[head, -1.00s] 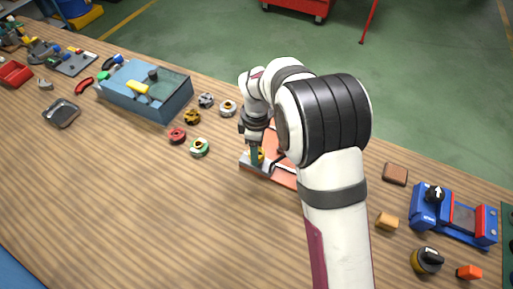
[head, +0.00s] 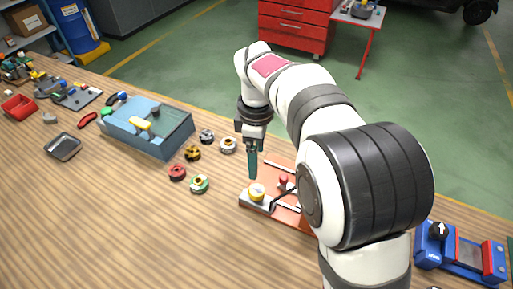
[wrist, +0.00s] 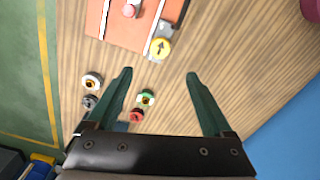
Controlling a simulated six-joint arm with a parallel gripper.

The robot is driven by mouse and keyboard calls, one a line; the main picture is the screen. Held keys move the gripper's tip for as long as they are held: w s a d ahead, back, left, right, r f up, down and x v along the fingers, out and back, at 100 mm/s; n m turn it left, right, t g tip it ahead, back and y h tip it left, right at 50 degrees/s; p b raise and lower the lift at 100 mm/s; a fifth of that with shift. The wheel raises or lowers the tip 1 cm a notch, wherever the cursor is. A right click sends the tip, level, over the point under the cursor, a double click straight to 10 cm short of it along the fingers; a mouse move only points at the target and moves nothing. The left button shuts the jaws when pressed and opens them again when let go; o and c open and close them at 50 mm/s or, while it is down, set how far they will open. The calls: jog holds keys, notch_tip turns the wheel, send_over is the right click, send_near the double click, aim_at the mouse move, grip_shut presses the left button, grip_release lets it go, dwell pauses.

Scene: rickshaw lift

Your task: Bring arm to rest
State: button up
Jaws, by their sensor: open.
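My gripper (head: 253,166) points down above the wooden workbench (head: 120,215), beside and above the left end of an orange-red board (head: 290,215). In the wrist view my gripper (wrist: 158,75) has its two green fingers wide apart with nothing between the tips. The board carries a yellow round knob (head: 257,192) on a grey block and a small red knob (head: 284,181). The yellow knob also shows in the wrist view (wrist: 160,47), past the fingertips. My arm hides the board's right part.
Several small round parts, including a green-rimmed one (head: 199,184) and a red one (head: 177,172), lie left of the gripper. A blue-and-red vise (head: 460,252) is at the right. The bench's front left is clear.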

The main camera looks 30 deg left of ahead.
notch_tip(320, 180, up, 3)
jog(key=shift+f, duration=0.2)
jog(key=s+d+r+m, duration=0.2)
jog(key=s+d+m, duration=0.3)
jog(key=d, duration=0.4)
jog(key=s+d+r+m, duration=0.2)
jog(key=d+m, duration=0.6)
jog(key=s+d+f+m+y, duration=0.1)
jog(key=s+d+f+m, duration=0.1)
jog(key=s+d+m, duration=0.2)
jog(key=s+d+f+m, duration=0.3)
jog(key=s+d+m, duration=0.1)
jog(key=s+m, duration=0.5)
jog(key=shift+s+d+m+y, duration=0.35)
jog(key=shift+s+m+y, duration=0.05)
jog(key=shift+s, duration=0.35)
